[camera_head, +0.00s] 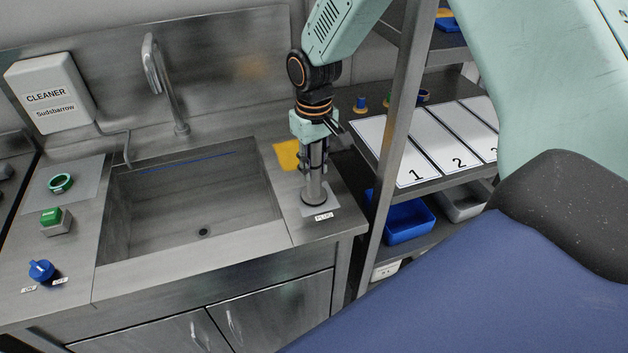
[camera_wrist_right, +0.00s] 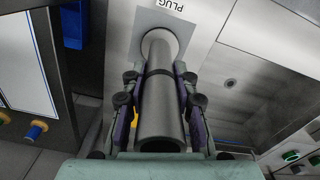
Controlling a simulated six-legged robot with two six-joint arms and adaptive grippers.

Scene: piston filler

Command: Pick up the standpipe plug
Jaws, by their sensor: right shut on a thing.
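The standpipe plug is a grey metal tube that stands upright on a light square plate (camera_head: 320,202) marked PLUG, on the counter right of the sink. In the head view its lower part (camera_head: 314,190) shows below my right gripper (camera_head: 313,163), which comes down on it from above. In the right wrist view the fingers of my right gripper (camera_wrist_right: 160,105) are shut on both sides of the tube (camera_wrist_right: 159,92). The tube's far end meets the plate beside the PLUG label (camera_wrist_right: 171,5). My left gripper is not in view.
The sink (camera_head: 195,205) with its tap (camera_head: 160,75) lies left of the plug. A yellow cloth-like item (camera_head: 286,154) lies behind it. A shelf rack post (camera_head: 396,130) stands close on the right, with numbered panels (camera_head: 415,150) and a blue bin (camera_head: 408,222).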

